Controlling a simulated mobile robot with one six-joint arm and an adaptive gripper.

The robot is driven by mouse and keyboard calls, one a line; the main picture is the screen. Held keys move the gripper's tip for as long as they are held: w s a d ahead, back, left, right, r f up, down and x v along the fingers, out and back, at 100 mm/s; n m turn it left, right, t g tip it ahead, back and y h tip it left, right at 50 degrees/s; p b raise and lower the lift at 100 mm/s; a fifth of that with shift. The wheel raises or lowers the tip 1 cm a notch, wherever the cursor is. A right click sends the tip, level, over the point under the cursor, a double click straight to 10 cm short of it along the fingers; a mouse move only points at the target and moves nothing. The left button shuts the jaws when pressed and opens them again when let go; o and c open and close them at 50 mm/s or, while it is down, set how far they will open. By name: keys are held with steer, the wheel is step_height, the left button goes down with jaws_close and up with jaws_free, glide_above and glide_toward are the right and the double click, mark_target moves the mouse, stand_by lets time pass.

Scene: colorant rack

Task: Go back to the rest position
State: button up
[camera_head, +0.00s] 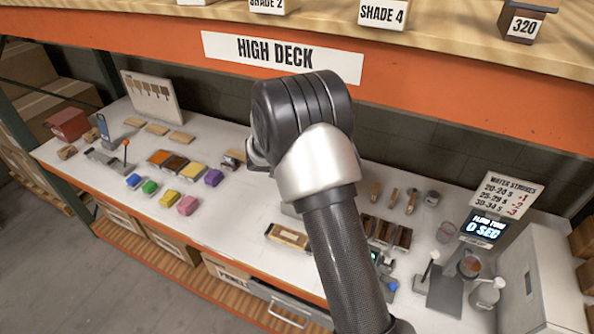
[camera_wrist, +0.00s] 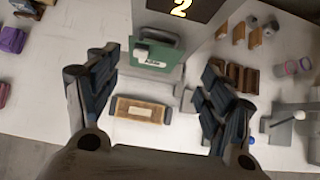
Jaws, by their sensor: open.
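My gripper (camera_wrist: 160,115) shows in the wrist view with its two dark fingers spread wide and nothing between them. It hangs above the white worktop, and a wooden block with a pale label (camera_wrist: 139,110) lies below the gap. In the head view my arm rises through the middle of the picture, and my gripper is hidden behind it.
An orange beam marked HIGH DECK (camera_head: 282,55) runs above the white worktop (camera_head: 230,225). Several coloured blocks (camera_head: 187,204) lie at left. A green panel (camera_wrist: 157,62) stands beyond the wooden block. A sign (camera_head: 503,196) and a timer display (camera_head: 484,228) stand at right.

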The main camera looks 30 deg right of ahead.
steer(key=shift+s+a+r, duration=0.1)
steer(key=shift+a+r, duration=0.05)
stand_by(0.4)
steer(key=s+a+r+m+g+y+b, duration=0.1)
steer(key=s+a+r+m+b, duration=0.15)
steer(key=s+m+b, duration=0.55)
steer(key=s+a+r+m+b, duration=0.25)
steer(key=s+m+b, duration=0.25)
steer(key=s, duration=0.4)
steer(key=s+a+f+m+y+b, duration=0.2)
steer(key=s+a+f+m+b, duration=0.1)
steer(key=s, duration=0.4)
steer(key=s+a+f+m+y+b, duration=0.1)
steer(key=s+a+f+m+b, duration=0.2)
steer(key=s+a+m+b, duration=0.2)
steer(key=s+a+f+m+y+b, duration=0.2)
steer(key=s+a+f+m+b, duration=0.2)
steer(key=s, duration=0.6)
steer(key=shift+a+m+y, duration=0.3)
steer(key=shift+a, duration=0.15)
